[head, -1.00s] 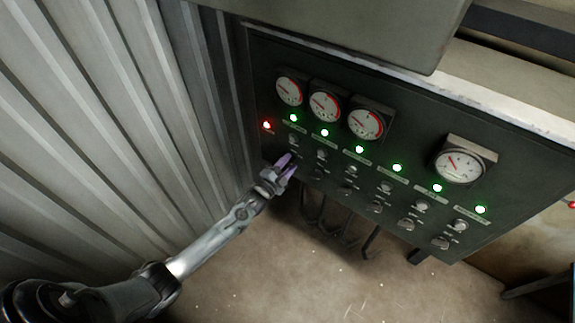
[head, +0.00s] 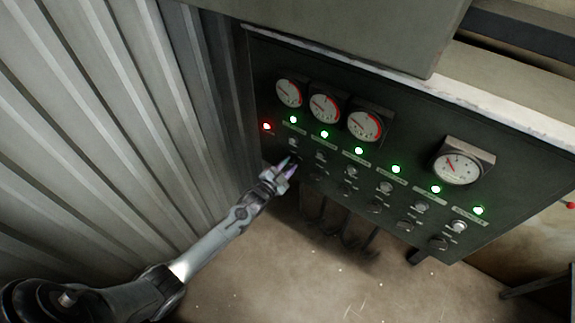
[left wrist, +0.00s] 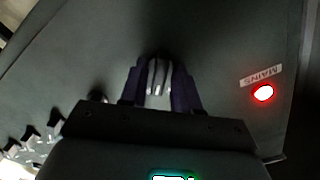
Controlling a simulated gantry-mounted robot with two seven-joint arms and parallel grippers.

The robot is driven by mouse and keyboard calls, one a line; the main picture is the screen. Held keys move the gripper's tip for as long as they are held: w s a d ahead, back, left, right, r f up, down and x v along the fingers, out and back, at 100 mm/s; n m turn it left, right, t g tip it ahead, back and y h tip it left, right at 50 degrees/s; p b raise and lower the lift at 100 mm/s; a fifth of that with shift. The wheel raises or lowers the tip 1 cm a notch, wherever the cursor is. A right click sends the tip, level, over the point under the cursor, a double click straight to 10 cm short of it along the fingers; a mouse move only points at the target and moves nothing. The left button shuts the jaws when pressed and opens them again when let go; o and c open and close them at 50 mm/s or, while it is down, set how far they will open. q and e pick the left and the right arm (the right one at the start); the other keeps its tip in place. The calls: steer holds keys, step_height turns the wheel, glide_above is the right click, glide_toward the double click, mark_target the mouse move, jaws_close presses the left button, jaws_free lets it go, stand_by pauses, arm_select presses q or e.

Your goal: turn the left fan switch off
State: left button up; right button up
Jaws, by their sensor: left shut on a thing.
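The dark control panel (head: 400,150) carries a row of silver-tipped switches. My left gripper (head: 287,165) is at the panel's lower left end, below the leftmost green lamp (head: 293,119). In the left wrist view, the purple-sided fingers of the left gripper (left wrist: 160,82) are shut around a silver switch handle (left wrist: 158,76). The fingers hide most of that switch, and I cannot read its label. The leftmost green lamp is lit. My right gripper is not in view.
A lit red lamp (left wrist: 263,92) beside a MAINS label (left wrist: 260,76) is right of the fingers in the left wrist view. Several other switches (left wrist: 55,117) lie left. Gauges (head: 323,107) sit above. A corrugated wall (head: 120,120) stands close on the left.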

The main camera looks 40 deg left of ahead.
arm_select(q)
steer(key=n, duration=0.4)
steer(key=shift+n+p, duration=0.3)
steer(key=shift+p, duration=0.1)
steer(key=shift+n, duration=1.7)
steer(key=o, duration=0.7)
steer(key=shift+o, duration=0.2)
steer(key=shift+s+p, duration=0.1)
steer(key=shift+p, duration=0.2)
